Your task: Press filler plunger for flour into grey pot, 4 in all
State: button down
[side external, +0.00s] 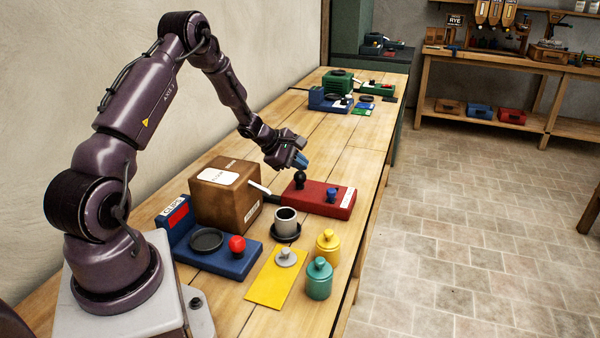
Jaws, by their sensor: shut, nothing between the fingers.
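The grey pot (286,221) stands upright and open on a dark round dish (285,234), in front of the brown box. The pot's contents cannot be made out. The brown flour box (226,195) has a pale label and a light spout pointing toward the pot. Beside it is a red unit (318,202) with a black ball knob (299,181) and a blue knob (332,196); I cannot tell for sure which one is the plunger. My gripper (302,163) is shut and empty, just above the black knob; whether it touches is unclear.
A blue unit (233,264) with a dark pan and red knob stands at the left front. A grey lid (286,257) lies on a yellow card (263,290). Yellow (327,248) and teal (319,280) lidded pots stand near the bench edge.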

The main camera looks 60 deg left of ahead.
aim_at(300, 173)
jog(key=shift+f, duration=0.85)
dwell(0.7)
jog(key=shift+r, duration=1.35)
jog(key=shift+r, duration=2.5)
jog(key=shift+r, duration=0.1)
notch_tip(300, 173, up, 4)
jog(key=shift+f, duration=0.15)
dwell(0.4)
